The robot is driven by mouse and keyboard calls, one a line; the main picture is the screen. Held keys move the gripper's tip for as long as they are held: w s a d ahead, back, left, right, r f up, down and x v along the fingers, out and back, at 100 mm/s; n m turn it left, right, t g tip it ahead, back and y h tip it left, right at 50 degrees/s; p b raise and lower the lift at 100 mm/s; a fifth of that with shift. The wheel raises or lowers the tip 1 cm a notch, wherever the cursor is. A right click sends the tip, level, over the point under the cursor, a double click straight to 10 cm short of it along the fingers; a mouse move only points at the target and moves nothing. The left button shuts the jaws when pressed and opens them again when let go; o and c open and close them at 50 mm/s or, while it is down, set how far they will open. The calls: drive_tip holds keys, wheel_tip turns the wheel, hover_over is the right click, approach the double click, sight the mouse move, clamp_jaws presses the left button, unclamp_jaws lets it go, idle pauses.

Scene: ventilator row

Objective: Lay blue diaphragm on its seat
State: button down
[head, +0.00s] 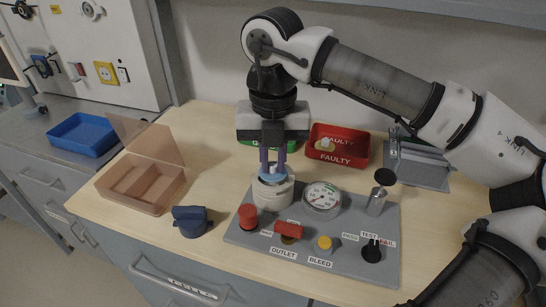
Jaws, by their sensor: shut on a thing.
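My gripper (272,172) points straight down over the white round housing (272,198) at the back left of the grey test panel (242,232). Its two purple fingers are closed on the light blue diaphragm (272,180), at the housing's open top. The diaphragm looks level and within the rim. I cannot tell whether it touches the seat, because the seat is hidden under the diaphragm and fingertips.
A pressure gauge (322,198), a red knob (248,214) and a metal post (377,200) stand close by on the panel. A dark blue cap-like part (190,220), an open brown box (128,196) and a red FAULTY bin (352,150) are on the bench.

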sight(273, 165)
drive_tip(key=shift+f, duration=0.1)
idle(0.3)
drive_tip(key=shift+f+b, duration=0.65)
drive_tip(key=shift+b, duration=0.15)
drive_tip(key=shift+f, duration=0.25)
drive_tip(key=shift+f+b, duration=0.4)
drive_tip(key=shift+b, duration=0.25)
drive_tip(key=c, duration=1.3)
unclamp_jaws()
drive_tip(key=shift+r+p, duration=2.3)
drive_tip(key=shift+r, duration=1.25)
